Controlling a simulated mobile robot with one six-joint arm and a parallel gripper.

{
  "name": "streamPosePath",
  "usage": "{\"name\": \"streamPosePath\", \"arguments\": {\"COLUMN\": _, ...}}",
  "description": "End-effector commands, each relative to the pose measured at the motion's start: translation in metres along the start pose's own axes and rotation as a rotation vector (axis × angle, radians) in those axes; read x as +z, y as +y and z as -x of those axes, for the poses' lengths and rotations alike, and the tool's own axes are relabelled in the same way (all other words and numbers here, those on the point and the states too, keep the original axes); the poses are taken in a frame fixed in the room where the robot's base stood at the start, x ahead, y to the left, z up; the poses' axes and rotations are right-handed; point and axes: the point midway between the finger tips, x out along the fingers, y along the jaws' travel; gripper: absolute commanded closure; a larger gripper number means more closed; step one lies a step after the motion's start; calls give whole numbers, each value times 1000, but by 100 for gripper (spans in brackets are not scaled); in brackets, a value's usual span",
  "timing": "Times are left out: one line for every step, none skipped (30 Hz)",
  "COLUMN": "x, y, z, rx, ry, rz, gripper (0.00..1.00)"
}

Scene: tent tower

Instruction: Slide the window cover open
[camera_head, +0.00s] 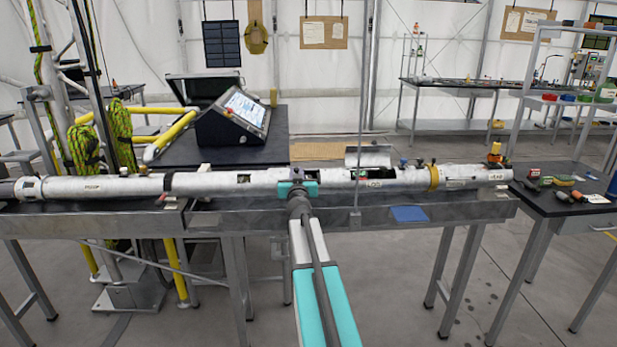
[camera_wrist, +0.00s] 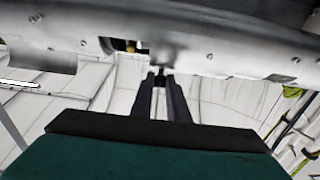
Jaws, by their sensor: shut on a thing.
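A long grey metal tube (camera_head: 220,184) lies along the bench, and its curved side fills the top of the wrist view (camera_wrist: 225,45). My gripper (camera_head: 297,186) is at the near side of the tube, around its middle. In the wrist view the two dark fingers (camera_wrist: 160,80) are closed together on a small tab at the edge of the metal window cover (camera_wrist: 180,50). A dark window opening (camera_wrist: 130,46) with a brass-coloured part inside shows just left of the fingers. The grip itself is partly hidden in the head view.
A small raised flap (camera_head: 367,157) stands above the tube right of my gripper. A brass ring (camera_head: 434,178) circles the tube further right. A blue pad (camera_head: 409,214) lies on the bench front. A console (camera_head: 235,115) stands behind. A side table with small parts (camera_head: 560,205) is at right.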

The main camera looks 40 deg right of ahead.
Motion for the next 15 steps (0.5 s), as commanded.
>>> {"name": "streamPosePath", "arguments": {"x": 2, "y": -12, "z": 0, "rx": -6, "ry": 4, "rz": 1, "gripper": 100}}
{"name": "streamPosePath", "arguments": {"x": 2, "y": -17, "z": 0, "rx": -6, "ry": 3, "rz": 0, "gripper": 100}}
{"name": "streamPosePath", "arguments": {"x": 2, "y": -24, "z": 0, "rx": -8, "ry": 4, "rz": 1, "gripper": 100}}
{"name": "streamPosePath", "arguments": {"x": 2, "y": -29, "z": 0, "rx": -9, "ry": 3, "rz": 1, "gripper": 100}}
{"name": "streamPosePath", "arguments": {"x": 2, "y": -33, "z": 0, "rx": -10, "ry": 3, "rz": 1, "gripper": 100}}
{"name": "streamPosePath", "arguments": {"x": 2, "y": -39, "z": 0, "rx": -10, "ry": 3, "rz": 2, "gripper": 100}}
{"name": "streamPosePath", "arguments": {"x": 2, "y": -43, "z": 1, "rx": -11, "ry": 3, "rz": 0, "gripper": 100}}
{"name": "streamPosePath", "arguments": {"x": 1, "y": -46, "z": 1, "rx": -12, "ry": 3, "rz": 1, "gripper": 100}}
{"name": "streamPosePath", "arguments": {"x": 1, "y": -50, "z": 1, "rx": -13, "ry": 3, "rz": 2, "gripper": 100}}
{"name": "streamPosePath", "arguments": {"x": 0, "y": -53, "z": 1, "rx": -13, "ry": 2, "rz": 1, "gripper": 100}}
{"name": "streamPosePath", "arguments": {"x": 0, "y": -54, "z": 2, "rx": -13, "ry": 2, "rz": 1, "gripper": 100}}
{"name": "streamPosePath", "arguments": {"x": 0, "y": -56, "z": 2, "rx": -13, "ry": 1, "rz": 1, "gripper": 100}}
{"name": "streamPosePath", "arguments": {"x": -1, "y": -57, "z": 2, "rx": -13, "ry": 1, "rz": 1, "gripper": 100}}
{"name": "streamPosePath", "arguments": {"x": -1, "y": -57, "z": 2, "rx": -13, "ry": 0, "rz": 1, "gripper": 100}}
{"name": "streamPosePath", "arguments": {"x": -1, "y": -57, "z": 2, "rx": -13, "ry": 0, "rz": 2, "gripper": 100}}
